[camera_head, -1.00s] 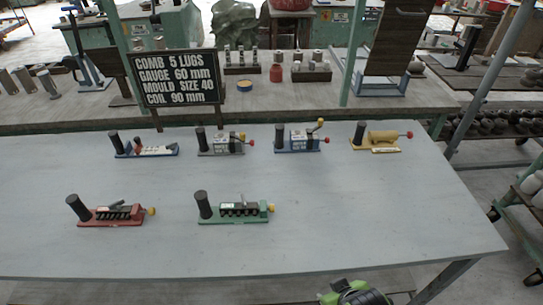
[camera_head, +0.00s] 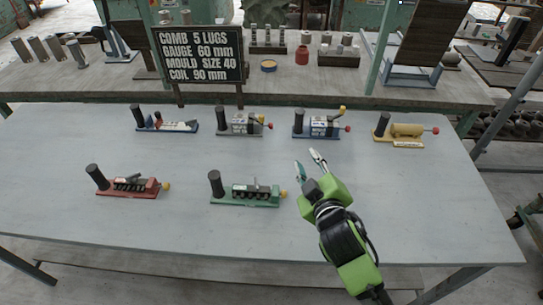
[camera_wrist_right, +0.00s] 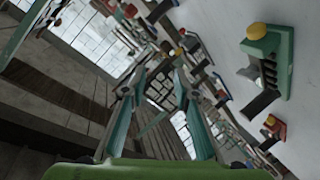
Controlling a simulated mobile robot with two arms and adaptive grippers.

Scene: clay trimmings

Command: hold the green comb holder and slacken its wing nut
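The green comb holder (camera_head: 262,203) lies at the front middle of the table, with an upright black handle at its left end and a dark toothed comb part on it. Its yellow wing nut (camera_head: 283,194) sits at the right end. My right gripper (camera_head: 307,161) is open and empty, above the table to the right of the holder and apart from it. In the right wrist view the green holder (camera_wrist_right: 285,60) and its yellow nut (camera_wrist_right: 257,31) show at the upper right, outside the spread fingers. My left gripper is not in view.
A red holder (camera_head: 125,194) lies to the left. Behind are a blue holder (camera_head: 180,128), a grey one (camera_head: 240,125), another blue one (camera_head: 318,125) and a yellow one (camera_head: 405,131). A sign (camera_head: 200,56) stands behind the table. The table's front strip is clear.

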